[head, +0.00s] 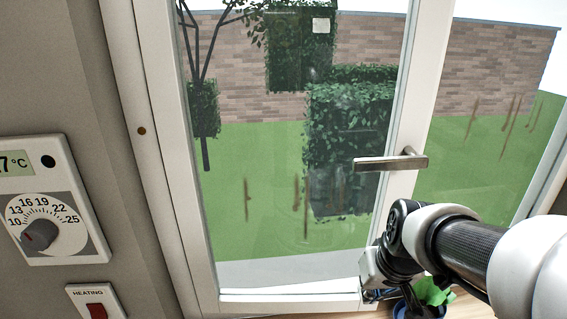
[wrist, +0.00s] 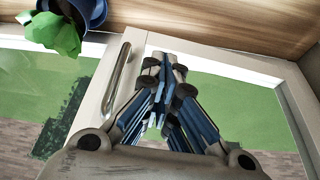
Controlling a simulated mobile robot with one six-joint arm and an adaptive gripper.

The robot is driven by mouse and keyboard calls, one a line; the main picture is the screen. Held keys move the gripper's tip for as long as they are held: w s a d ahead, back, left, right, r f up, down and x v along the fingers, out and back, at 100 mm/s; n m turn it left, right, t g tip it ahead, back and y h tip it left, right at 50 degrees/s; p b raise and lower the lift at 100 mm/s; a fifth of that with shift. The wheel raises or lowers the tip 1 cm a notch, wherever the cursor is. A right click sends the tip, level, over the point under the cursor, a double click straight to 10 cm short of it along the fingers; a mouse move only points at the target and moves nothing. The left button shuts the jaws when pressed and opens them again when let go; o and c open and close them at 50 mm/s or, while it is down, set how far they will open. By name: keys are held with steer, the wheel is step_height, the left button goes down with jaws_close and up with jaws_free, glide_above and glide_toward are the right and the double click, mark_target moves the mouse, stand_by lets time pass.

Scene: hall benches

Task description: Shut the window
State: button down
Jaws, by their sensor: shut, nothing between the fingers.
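The window sash (head: 287,297) has a white frame and clear glass. It stands open in the head view, with a gap between its handle-side edge and the fixed frame (head: 545,185) at right. Its metal handle (head: 390,163) points left, roughly level; it also shows in the wrist view (wrist: 117,78). My gripper (wrist: 165,62) is shut and empty, over the sash's white frame beside the handle in the wrist view; I cannot tell whether it touches. In the head view my wrist is at the sash's lower right corner and the fingertips are hard to make out.
A blue pot (wrist: 88,8) with a green plant (wrist: 55,32) stands on the wooden sill (wrist: 210,22), close to the sash and my wrist. On the wall at left are a thermostat (head: 75,245) and a heating switch (head: 95,302). Lawn and a brick wall lie outside.

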mark_target(352, 262)
steer(key=shift+w+d+f+b, duration=0.15)
steer(key=shift+w+f+b, duration=0.5)
steer(key=shift+w+f, duration=1)
steer(key=shift+w+d+f+b, duration=0.15)
steer(key=shift+w+f+b, duration=0.45)
steer(key=shift+w+f, duration=1.05)
steer(key=shift+w+r, duration=0.1)
steer(key=shift+r, duration=0.05)
steer(key=shift+w, duration=0.2)
steer(key=shift+n, duration=0.4)
steer(key=w+p, duration=0.1)
steer(key=w, duration=0.4)
steer(key=shift+d, duration=0.2)
steer(key=shift+r, duration=0.15)
